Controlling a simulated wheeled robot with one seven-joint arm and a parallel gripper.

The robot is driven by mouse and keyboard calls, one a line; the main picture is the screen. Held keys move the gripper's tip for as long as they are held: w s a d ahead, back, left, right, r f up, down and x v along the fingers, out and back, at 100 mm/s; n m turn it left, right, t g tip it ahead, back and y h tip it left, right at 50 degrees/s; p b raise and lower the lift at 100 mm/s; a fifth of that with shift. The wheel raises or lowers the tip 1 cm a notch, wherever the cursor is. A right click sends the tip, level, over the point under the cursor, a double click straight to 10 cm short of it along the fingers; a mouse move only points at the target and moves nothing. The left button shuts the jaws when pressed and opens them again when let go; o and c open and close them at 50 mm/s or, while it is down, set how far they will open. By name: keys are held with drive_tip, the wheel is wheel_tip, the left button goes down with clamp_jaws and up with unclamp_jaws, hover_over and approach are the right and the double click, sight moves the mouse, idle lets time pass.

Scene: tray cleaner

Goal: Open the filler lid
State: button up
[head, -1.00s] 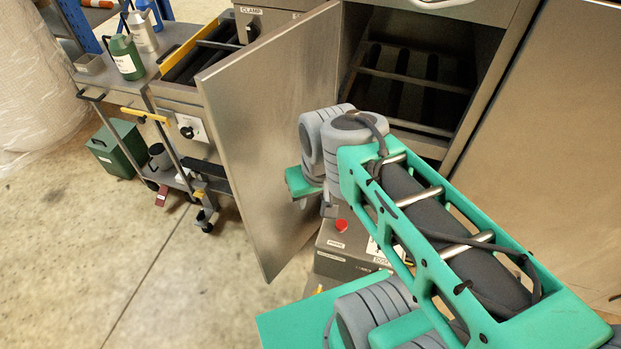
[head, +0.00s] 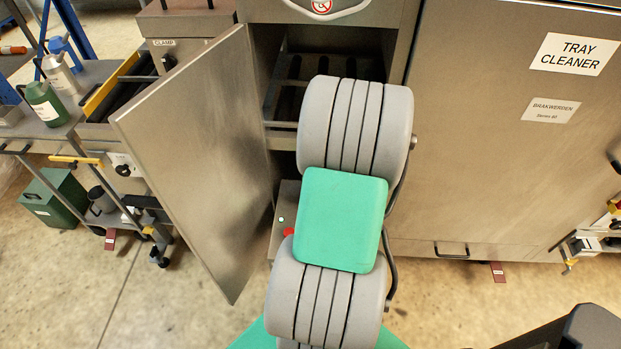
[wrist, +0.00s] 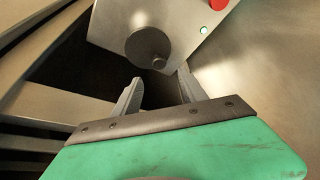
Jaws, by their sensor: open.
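In the wrist view a grey box face (wrist: 185,22) carries a dark round part with a small knob (wrist: 150,47), which may be the filler lid; it looks closed, but I cannot be sure. My gripper (wrist: 160,88) is open and empty, its two fingers pointing at the area just below that round part, apart from it. A red button (wrist: 218,4) and a small pale light (wrist: 204,30) sit on the same box. In the head view my arm hides most of this box (head: 284,205), and my gripper is not visible there.
An open metal door (head: 205,165) stands left of my arm, with a dark rack compartment (head: 285,85) behind it. The tray cleaner's large panel (head: 470,130) is on the right. A cart (head: 75,130) with bottles stands at the left. Floor in front is clear.

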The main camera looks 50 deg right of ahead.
drive_tip(key=x, duration=0.7)
drive_tip(key=shift+w+d+f, duration=0.15)
drive_tip(key=shift+f, duration=0.2)
clamp_jaws()
idle(1.0)
